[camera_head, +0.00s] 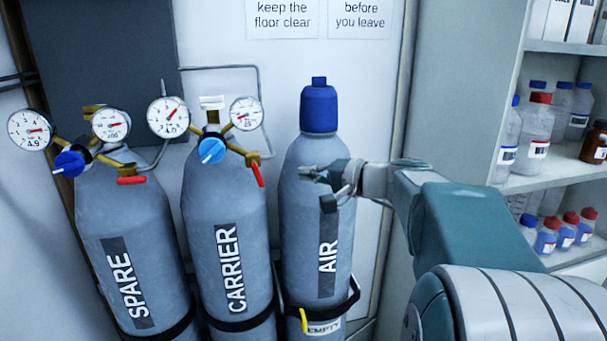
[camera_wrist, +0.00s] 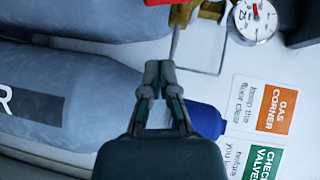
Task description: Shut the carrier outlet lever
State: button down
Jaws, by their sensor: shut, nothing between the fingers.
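The carrier cylinder (camera_head: 229,225) stands in the middle, with a brass valve and a light blue knob on top. Its red outlet lever (camera_head: 258,174) hangs steeply down from the right end of the brass fitting. My gripper (camera_head: 312,173) is shut and empty, in front of the AIR cylinder's shoulder, to the right of the lever and apart from it. In the wrist view my gripper (camera_wrist: 159,68) shows closed fingertips with nothing between them. A red piece (camera_wrist: 157,2) beside brass fittings is cut off at that view's top edge; it looks like the lever.
The AIR cylinder (camera_head: 318,222) with a blue cap (camera_head: 319,108) stands right behind my gripper. The SPARE cylinder (camera_head: 131,235), with its own red lever (camera_head: 131,180), is at left. Gauges (camera_head: 245,113) and thin pipework surround the valve. A bottle shelf (camera_head: 560,47) is at right.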

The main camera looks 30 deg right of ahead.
jog(key=d+v, duration=0.1)
jog(key=v, duration=0.6)
jog(key=s+a+f+n+g, duration=0.25)
jog(key=a+f+g, duration=0.3)
jog(key=a, duration=0.75)
jog(key=s+a+f+n+g+h, duration=0.3)
jog(key=s+a+f+n+h, duration=0.4)
jog(key=s+f, duration=0.4)
jog(key=shift+s+a+f, duration=0.4)
jog(key=shift+s+a, duration=0.15)
jog(key=shift+s, duration=0.6)
jog(key=c, duration=1.3)
grip_release()
jog(key=shift+s+d+f+n+h, duration=0.15)
jog(key=shift+s+f+n+h, duration=0.05)
jog(key=shift+n+h, duration=0.15)
jog(key=shift+c, duration=0.2)
jog(key=o, duration=0.7)
jog(key=shift+s, duration=0.1)
jog(key=shift+c, duration=0.2)
